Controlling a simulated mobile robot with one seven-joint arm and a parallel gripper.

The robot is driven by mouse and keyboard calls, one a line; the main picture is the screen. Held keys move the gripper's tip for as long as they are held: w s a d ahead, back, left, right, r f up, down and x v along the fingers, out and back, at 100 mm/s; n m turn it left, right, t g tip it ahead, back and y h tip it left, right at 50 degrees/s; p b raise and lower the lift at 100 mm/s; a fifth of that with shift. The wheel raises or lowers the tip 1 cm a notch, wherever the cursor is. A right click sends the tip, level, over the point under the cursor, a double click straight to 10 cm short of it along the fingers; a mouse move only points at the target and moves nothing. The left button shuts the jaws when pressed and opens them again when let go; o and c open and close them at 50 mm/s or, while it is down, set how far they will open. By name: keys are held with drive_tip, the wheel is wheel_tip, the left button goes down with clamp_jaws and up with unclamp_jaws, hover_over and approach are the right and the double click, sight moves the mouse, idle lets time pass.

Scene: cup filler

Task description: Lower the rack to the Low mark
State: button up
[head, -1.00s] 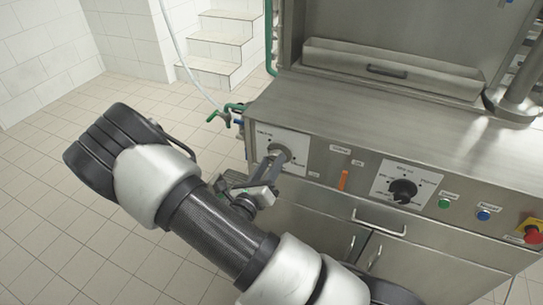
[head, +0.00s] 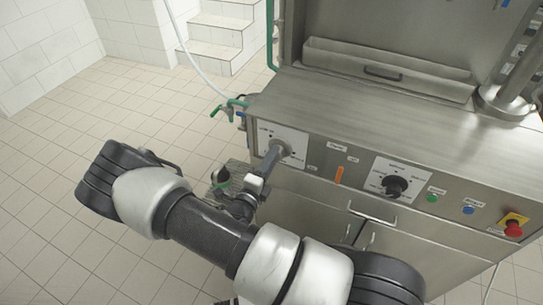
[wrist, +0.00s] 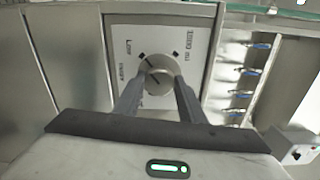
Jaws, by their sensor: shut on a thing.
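The grey knob (wrist: 157,66) sits on a white label plate (wrist: 170,37) on the front of the steel machine. In the wrist view the plate has a mark reading "Low" to the left of the knob and other print to the right. My gripper (wrist: 159,79) has one finger on each side of the knob and is shut on it. In the head view my gripper (head: 277,156) reaches the knob at the left end of the control panel, and its fingers partly cover it. I cannot make out which thing is the rack.
To the right on the panel are an orange switch (head: 339,175), a black dial (head: 396,187), green (head: 432,198) and blue (head: 468,210) buttons and a red stop button (head: 513,229). A door handle (head: 372,213) sits below. The tiled floor (head: 60,220) at left is clear.

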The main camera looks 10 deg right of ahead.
drive_tip(key=shift+n, duration=0.6)
drive_tip(key=shift+f, duration=0.1)
drive_tip(key=o, duration=1)
drive_tip(key=shift+o, duration=0.2)
drive_tip(key=v, duration=1.7)
drive_tip(key=shift+s, duration=0.15)
drive_tip(key=shift+a, duration=0.1)
